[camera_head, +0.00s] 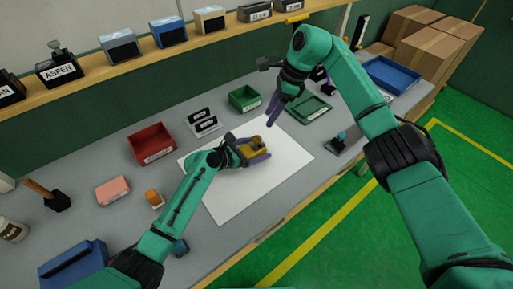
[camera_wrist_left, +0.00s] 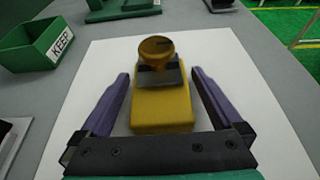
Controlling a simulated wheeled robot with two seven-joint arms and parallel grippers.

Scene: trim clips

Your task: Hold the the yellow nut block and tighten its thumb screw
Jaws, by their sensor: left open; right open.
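The yellow nut block (camera_wrist_left: 162,108) lies on a white sheet on the bench, with its round, brownish-yellow thumb screw (camera_wrist_left: 156,46) at the far end behind a dark plate. In the head view the block (camera_head: 247,147) is partly covered by my left gripper (camera_head: 258,150). My left gripper is open, with its purple fingers on both sides of the block (camera_wrist_left: 160,92) and gaps visible between each finger and the block. My right gripper (camera_head: 272,116) is above the bench, behind and to the right of the block, apart from it. Its fingers overlap in this view.
The white sheet (camera_head: 225,200) is otherwise bare. Behind it are a red bin (camera_head: 151,143), a green KEEP bin (camera_head: 244,98) and a green tray (camera_head: 310,108). A pink box (camera_head: 113,190) and orange item (camera_head: 154,198) lie to the left.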

